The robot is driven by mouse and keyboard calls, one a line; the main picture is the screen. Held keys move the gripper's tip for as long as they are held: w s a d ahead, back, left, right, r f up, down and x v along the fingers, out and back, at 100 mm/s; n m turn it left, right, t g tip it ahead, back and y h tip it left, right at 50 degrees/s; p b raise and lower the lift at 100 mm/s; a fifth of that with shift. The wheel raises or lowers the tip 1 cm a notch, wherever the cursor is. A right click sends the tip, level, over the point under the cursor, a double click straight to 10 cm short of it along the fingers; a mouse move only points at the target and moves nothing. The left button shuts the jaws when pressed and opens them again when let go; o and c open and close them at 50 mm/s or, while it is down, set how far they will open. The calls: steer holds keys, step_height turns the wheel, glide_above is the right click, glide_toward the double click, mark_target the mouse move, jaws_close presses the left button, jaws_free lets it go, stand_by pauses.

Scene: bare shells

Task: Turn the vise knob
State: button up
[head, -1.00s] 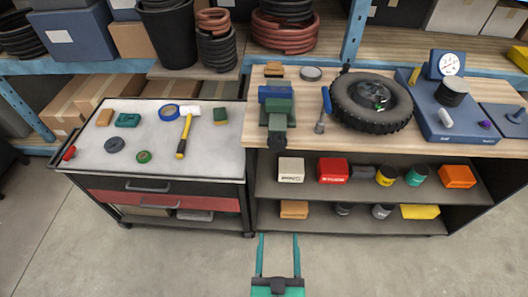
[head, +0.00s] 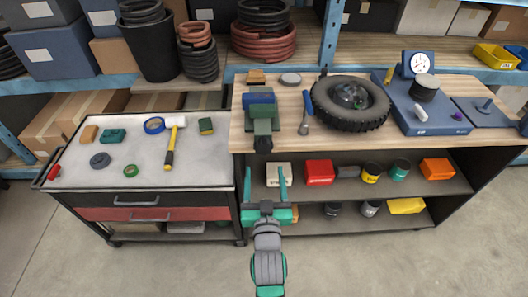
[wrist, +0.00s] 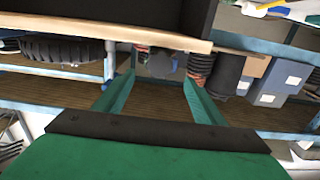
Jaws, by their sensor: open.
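The vise (head: 261,115) is a blue and green block on the left end of the wooden workbench (head: 400,148). A dark part (head: 263,143) sticks out at its front, over the bench edge; I cannot tell if this is the knob. My gripper (head: 265,177) is teal, open and empty. In the head view it is below the vise in the picture, in front of the bench's shelves and apart from the vise. The wrist view shows its two fingers (wrist: 154,88) spread with nothing between them. I cannot make out the vise there.
A tyre (head: 348,104) and a blue-handled tool (head: 307,112) sit right of the vise. A white-topped tool cart (head: 140,184) with a hammer (head: 171,145) stands to the left. Boxes and cans fill the bench's lower shelves. The floor in front is clear.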

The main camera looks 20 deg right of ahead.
mark_target(264, 150)
steer(key=x, duration=0.9)
steer(key=shift+w+a, duration=0.1)
steer(key=shift+d, duration=0.2)
